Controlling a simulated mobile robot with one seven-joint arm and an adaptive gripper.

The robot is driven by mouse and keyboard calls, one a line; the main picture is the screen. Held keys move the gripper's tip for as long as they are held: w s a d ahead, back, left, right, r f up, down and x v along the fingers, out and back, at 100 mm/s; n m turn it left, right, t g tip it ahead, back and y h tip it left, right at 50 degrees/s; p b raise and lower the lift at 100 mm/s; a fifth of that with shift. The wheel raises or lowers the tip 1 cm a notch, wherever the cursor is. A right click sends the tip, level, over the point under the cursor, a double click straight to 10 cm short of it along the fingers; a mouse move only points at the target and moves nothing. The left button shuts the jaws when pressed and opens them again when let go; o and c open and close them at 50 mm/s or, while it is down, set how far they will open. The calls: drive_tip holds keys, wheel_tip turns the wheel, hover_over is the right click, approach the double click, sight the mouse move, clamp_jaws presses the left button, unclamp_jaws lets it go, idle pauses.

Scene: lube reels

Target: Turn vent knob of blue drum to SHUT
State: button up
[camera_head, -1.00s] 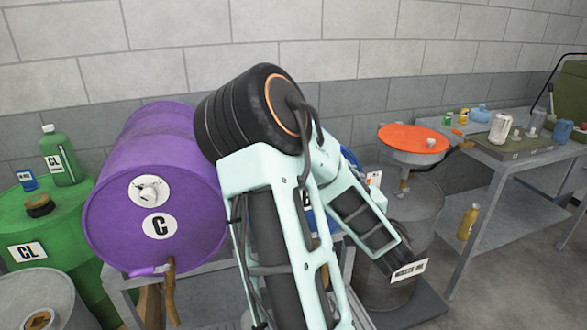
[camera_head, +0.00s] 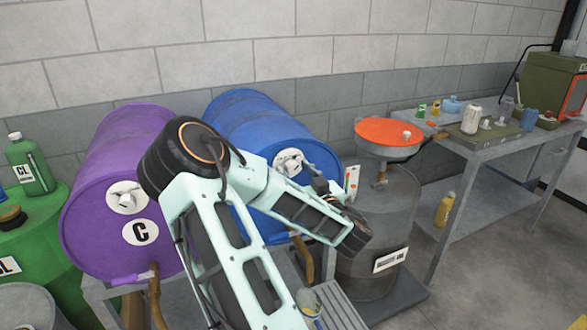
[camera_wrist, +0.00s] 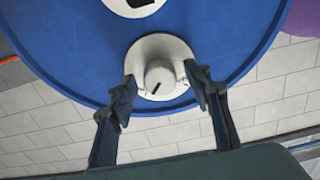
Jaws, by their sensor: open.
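The blue drum (camera_head: 255,112) lies on its side at the middle of the head view, its round end facing me. A white round vent plate (camera_head: 288,160) shows near the top of that end. In the wrist view the drum (camera_wrist: 85,50) appears upside down, with the vent knob (camera_wrist: 160,77) on its pale plate. A dark mark shows on the knob and another on the plate; I cannot read any lettering. My gripper (camera_wrist: 163,88) is open, one finger on each side of the knob, with gaps visible. In the head view my arm covers part of the drum's end.
A purple drum (camera_head: 105,195) labelled C lies left of the blue one. A green drum (camera_head: 40,245) stands at far left. A grey drum (camera_head: 375,220) with an orange funnel (camera_head: 388,135) stands right. A metal table (camera_head: 450,145) holds cans and tools. Floor at right is clear.

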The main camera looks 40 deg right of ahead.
drive_tip(key=shift+w+d, duration=0.1)
drive_tip(key=shift+w, duration=0.4)
drive_tip(key=c, duration=1.1)
drive_tip(key=shift+c, duration=0.3)
